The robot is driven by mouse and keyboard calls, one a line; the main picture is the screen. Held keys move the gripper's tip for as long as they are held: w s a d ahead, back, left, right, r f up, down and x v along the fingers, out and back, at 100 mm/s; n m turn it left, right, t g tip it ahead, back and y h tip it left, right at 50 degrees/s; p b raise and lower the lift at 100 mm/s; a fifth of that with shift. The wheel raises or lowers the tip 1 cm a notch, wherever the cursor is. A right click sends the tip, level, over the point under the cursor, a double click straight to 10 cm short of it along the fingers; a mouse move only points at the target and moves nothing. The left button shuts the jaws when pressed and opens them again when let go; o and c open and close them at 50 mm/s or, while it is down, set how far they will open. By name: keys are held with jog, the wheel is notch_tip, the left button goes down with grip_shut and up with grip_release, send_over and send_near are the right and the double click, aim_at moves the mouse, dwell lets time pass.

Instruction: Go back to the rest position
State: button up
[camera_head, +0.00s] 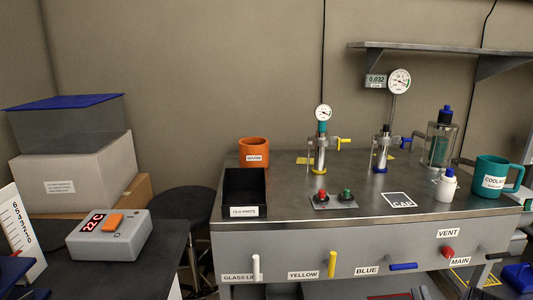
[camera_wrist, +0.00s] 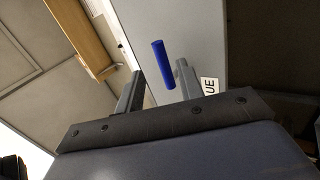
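My gripper (camera_wrist: 157,82) shows in the wrist view with its two grey fingers apart and nothing held between them. The blue handle (camera_wrist: 163,64) appears beyond the fingertips, in the gap between them; I cannot tell how far off it is. In the head view the blue handle (camera_head: 403,266) lies level on the bench front beside its BLUE label (camera_head: 367,270). The yellow handle (camera_head: 332,264) and the white handle (camera_head: 256,267) point upright. I cannot make out my gripper clearly in the head view.
The bench top (camera_head: 290,200) carries a black tray (camera_head: 245,205), an orange mug (camera_head: 254,150), a teal COOLANT mug (camera_head: 492,178), a white bottle (camera_head: 446,187) and glass vessels with gauges. A red VENT knob (camera_head: 449,252) sticks out front. A stool (camera_head: 185,207) stands left.

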aim_at(413, 266)
jog(key=b+x, duration=0.1)
jog(key=x, duration=0.7)
jog(key=shift+w+a+r, duration=0.1)
jog(key=shift+w, duration=0.2)
jog(key=shift+w+r+n+y+b, duration=0.15)
jog(key=shift+r+n+y+b, duration=0.2)
jog(key=shift+n, duration=0.25)
jog(key=shift+r+n+y, duration=0.25)
jog(key=shift+n+y, duration=0.45)
jog(key=shift+n, duration=0.15)
jog(key=shift+r+n+y, duration=0.2)
jog(key=shift+n+y, duration=0.45)
jog(key=shift+n, duration=0.2)
jog(key=shift+a, duration=0.1)
